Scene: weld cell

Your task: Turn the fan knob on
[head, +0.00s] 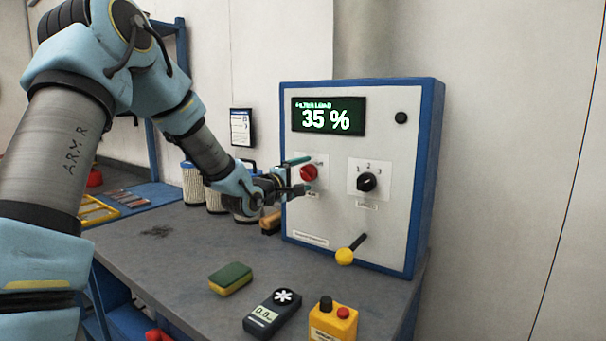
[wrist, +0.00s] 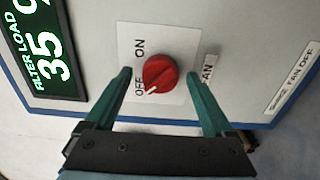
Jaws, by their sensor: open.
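The fan knob (wrist: 160,73) is red and round with a white pointer mark, on a white plate marked OFF and ON. In the wrist view its pointer is toward the OFF side. A FAN label (wrist: 208,69) is beside the plate. In the head view the red knob (head: 309,172) is on the left of the control panel (head: 335,215). My gripper (wrist: 160,88) is open, with one green finger on each side of the knob. I cannot tell whether either finger touches it. In the head view my gripper (head: 299,174) is at the panel front, partly covering the knob's plate.
The panel's display (head: 328,117) reads 35 %. A black selector knob (head: 367,182) and a yellow-ended lever (head: 345,256) are on the same panel. A sponge (head: 230,278), a handheld meter (head: 272,311) and a yellow button box (head: 333,321) lie on the bench in front.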

